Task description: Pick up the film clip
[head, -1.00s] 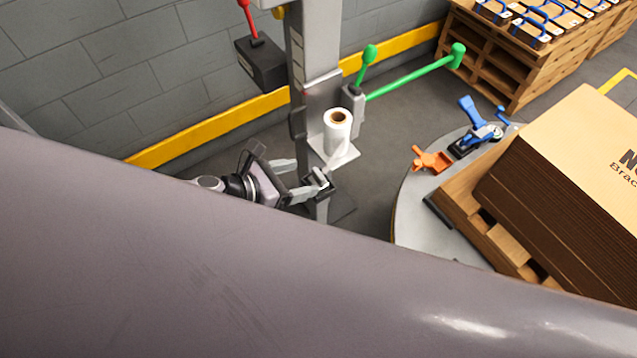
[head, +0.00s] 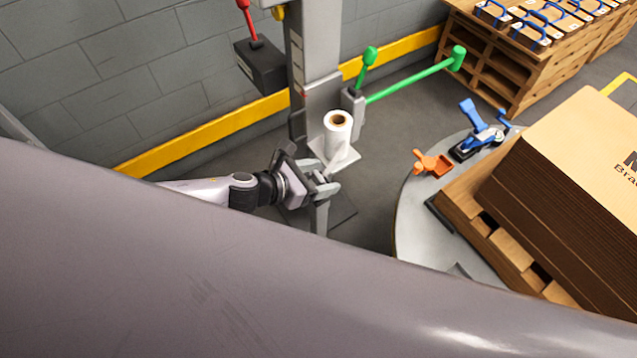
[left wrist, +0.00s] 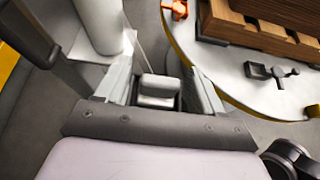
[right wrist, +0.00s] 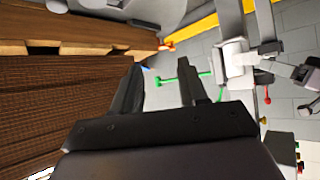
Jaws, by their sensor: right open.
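My left gripper (head: 328,180) is at the wrapper mast, just below the white film roll (head: 338,132). In the left wrist view its two fingers (left wrist: 160,85) stand apart, one on each side of a small light-grey block (left wrist: 158,92), with narrow gaps. This block may be the film clip; I cannot tell for sure. In the head view the fingers mostly hide it. An orange clamp-like piece (head: 432,163) lies on the turntable (head: 412,215), away from the gripper. My right gripper (right wrist: 160,88) is open and empty; it shows only in its own wrist view.
The grey mast (head: 318,75) and roll plate stand close to the left gripper. A green bar (head: 412,78) sticks out right of the roll. A blue-handled clamp (head: 478,130) and a pallet of cardboard (head: 570,170) sit on the turntable. My arm covers the lower head view.

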